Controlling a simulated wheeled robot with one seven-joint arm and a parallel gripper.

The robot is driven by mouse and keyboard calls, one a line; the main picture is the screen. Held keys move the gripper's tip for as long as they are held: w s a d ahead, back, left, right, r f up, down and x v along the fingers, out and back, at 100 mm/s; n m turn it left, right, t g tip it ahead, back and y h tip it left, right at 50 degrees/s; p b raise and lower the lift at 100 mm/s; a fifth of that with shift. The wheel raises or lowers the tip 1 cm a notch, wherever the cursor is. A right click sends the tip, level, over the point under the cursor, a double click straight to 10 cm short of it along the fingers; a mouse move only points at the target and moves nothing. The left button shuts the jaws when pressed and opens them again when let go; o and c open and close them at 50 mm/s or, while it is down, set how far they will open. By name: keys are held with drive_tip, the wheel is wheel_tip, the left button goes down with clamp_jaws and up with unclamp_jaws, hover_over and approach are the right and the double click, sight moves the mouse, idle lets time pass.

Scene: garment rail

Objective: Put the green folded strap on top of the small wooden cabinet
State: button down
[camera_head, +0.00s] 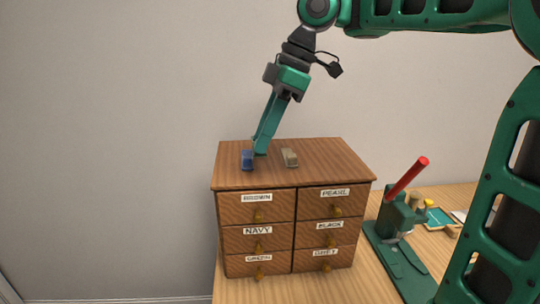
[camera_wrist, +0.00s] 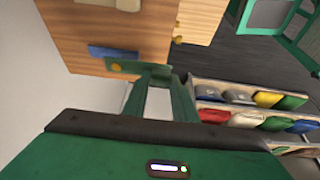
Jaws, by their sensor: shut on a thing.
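The small wooden cabinet (camera_head: 325,155) stands on the table, with labelled drawers below its flat top. My gripper (camera_head: 262,148) points down at the cabinet top, between a blue folded strap (camera_head: 247,160) and a beige folded strap (camera_head: 289,157). In the wrist view, my gripper (camera_wrist: 155,72) is shut on the green folded strap (camera_wrist: 125,67), over or at the cabinet top (camera_wrist: 150,40), close to the blue strap (camera_wrist: 112,52). In the head view the green strap blends with my green fingers. I cannot tell whether it touches the wood.
A green hand press (camera_head: 398,225) with a red lever stands right of the cabinet on the table (camera_head: 340,288). In the wrist view, a rack (camera_wrist: 205,90) with several coloured folded pieces is at the right. The right part of the cabinet top is clear.

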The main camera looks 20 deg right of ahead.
drive_tip(key=w+d+f, duration=0.2)
drive_tip(key=w, duration=0.1)
drive_tip(key=shift+d+f, duration=0.25)
drive_tip(key=shift+d, duration=0.15)
drive_tip(key=shift+f, duration=2)
drive_tip(key=shift+f, duration=0.1)
drive_tip(key=c, duration=1.4)
unclamp_jaws()
drive_tip(key=shift+c, duration=0.2)
